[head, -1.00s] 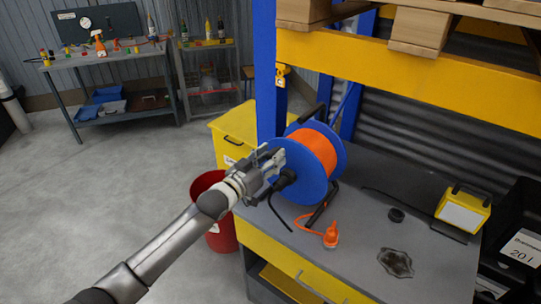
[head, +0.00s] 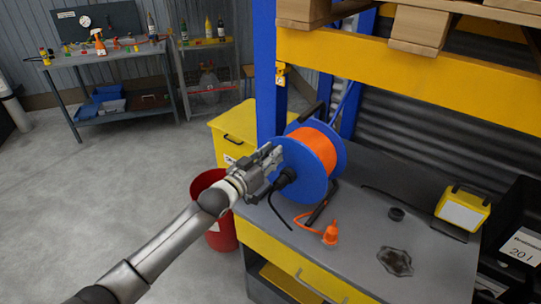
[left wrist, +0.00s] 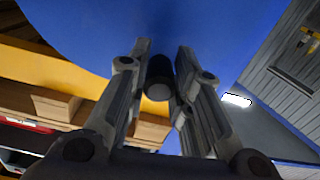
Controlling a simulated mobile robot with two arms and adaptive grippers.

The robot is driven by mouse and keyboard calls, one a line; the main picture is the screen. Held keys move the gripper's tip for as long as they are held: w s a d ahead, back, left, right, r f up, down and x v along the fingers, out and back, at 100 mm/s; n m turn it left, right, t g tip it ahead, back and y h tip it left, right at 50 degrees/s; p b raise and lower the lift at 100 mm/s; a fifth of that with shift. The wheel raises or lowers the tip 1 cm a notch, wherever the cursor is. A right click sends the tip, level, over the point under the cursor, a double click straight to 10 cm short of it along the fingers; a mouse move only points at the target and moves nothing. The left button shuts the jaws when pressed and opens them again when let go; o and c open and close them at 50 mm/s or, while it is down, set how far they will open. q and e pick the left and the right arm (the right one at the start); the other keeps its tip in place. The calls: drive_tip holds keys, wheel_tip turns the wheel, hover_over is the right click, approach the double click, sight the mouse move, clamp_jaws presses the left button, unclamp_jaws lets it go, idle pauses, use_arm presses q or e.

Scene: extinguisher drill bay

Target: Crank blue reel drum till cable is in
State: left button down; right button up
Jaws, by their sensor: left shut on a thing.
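The blue cable reel (head: 303,185) stands on the grey bench top, with orange cable (head: 319,150) wound on its drum. A short orange cable tail runs over the bench to an orange plug (head: 331,233). My left gripper (head: 272,160) is at the near face of the blue drum, beside its black hub (head: 286,178). In the left wrist view, its two fingers are closed around the black crank knob (left wrist: 159,79), in front of the blue drum face (left wrist: 205,25). The fingers partly hide the knob. My right gripper is not in view.
A red bin (head: 219,236) and a yellow box (head: 232,132) stand left of the bench (head: 345,265). Pallets (head: 425,28) sit on the yellow beam above.

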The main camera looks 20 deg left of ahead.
use_arm(q)
drive_tip(key=shift+d, duration=0.1)
